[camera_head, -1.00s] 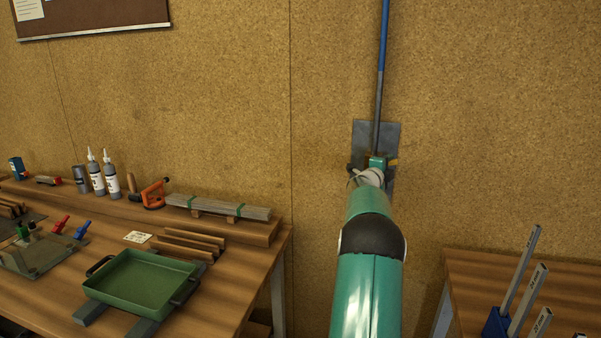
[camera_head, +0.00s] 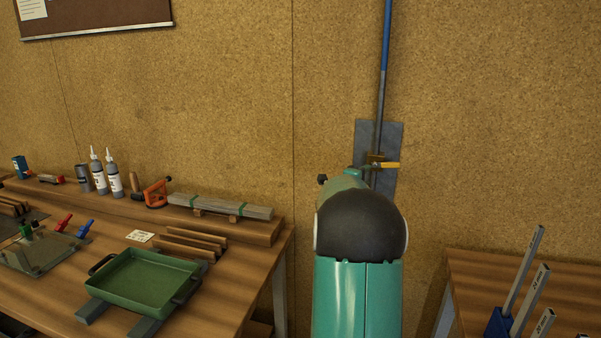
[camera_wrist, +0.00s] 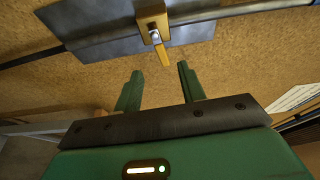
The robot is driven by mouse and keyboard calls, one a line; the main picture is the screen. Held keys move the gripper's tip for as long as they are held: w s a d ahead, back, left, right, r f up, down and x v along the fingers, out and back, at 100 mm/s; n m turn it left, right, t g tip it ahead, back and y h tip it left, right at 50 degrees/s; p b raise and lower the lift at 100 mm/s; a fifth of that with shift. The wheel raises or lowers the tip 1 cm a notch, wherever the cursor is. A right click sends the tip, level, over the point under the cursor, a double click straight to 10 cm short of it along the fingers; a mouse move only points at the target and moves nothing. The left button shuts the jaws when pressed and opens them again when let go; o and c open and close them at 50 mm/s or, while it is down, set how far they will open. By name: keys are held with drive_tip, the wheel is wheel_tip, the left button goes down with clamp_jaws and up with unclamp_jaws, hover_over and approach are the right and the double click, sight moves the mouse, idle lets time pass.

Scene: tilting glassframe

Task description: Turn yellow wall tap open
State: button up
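The yellow tap handle (camera_head: 388,165) points right, across the vertical pipe, on a grey metal wall plate (camera_head: 390,140). In the wrist view, the short yellow handle (camera_wrist: 161,52) comes off the brass-coloured tap body (camera_wrist: 151,15) and points down toward my gripper. My gripper (camera_wrist: 158,70) is open and empty. Its two green fingers are spread, with the handle's end just beyond and between the tips in the picture; I see no contact. In the head view my arm covers most of the gripper and the plate's lower left.
A blue and grey pipe (camera_head: 383,80) runs up the wall from the tap. A workbench (camera_head: 240,262) at left holds a green tray (camera_head: 140,277), bottles and clamps. Another bench (camera_head: 470,265) at lower right holds upright grey bars. The wall around the plate is clear.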

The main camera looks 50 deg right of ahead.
drive_tip(key=w+a+r+n+t+y, duration=0.2)
drive_tip(key=w+a+n+t, duration=0.1)
drive_tip(key=a, duration=0.5)
drive_tip(key=w+a+r+n+t+y, duration=0.2)
drive_tip(key=w+a+n+t, duration=0.2)
drive_tip(key=w+a+n, duration=0.2)
drive_tip(key=shift+w+a+y, duration=0.3)
drive_tip(key=shift+w+a, duration=0.6)
drive_tip(key=shift+a, duration=0.45)
drive_tip(key=shift+r, duration=0.1)
